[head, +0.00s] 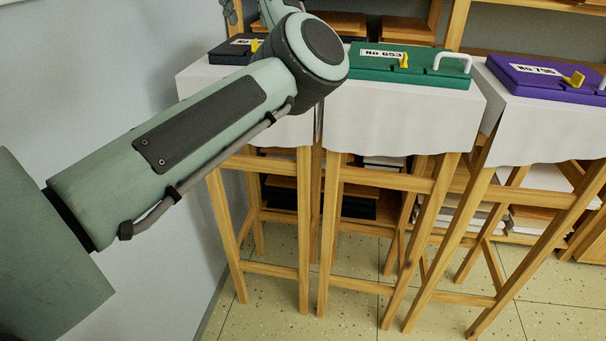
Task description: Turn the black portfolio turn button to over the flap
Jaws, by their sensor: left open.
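The black portfolio (226,52) lies on a white-draped stool at the left, partly hidden behind my left arm. Its white label is partly covered. Its yellow turn button (255,45) shows just beside my arm's elbow; its exact angle over the flap is too small to tell. My left gripper (231,12) is at the top edge of the head view, above and behind the black portfolio in the picture, only partly in frame. It is open, apart from the button, and no held thing shows. My right gripper is not in view.
A green portfolio (426,68) with a yellow button and white handle lies on the middle stool. A purple portfolio (545,82) lies on the right stool. Wooden shelves (520,60) stand behind. A plain wall (90,60) bounds the left. Tiled floor (345,315) is open in front.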

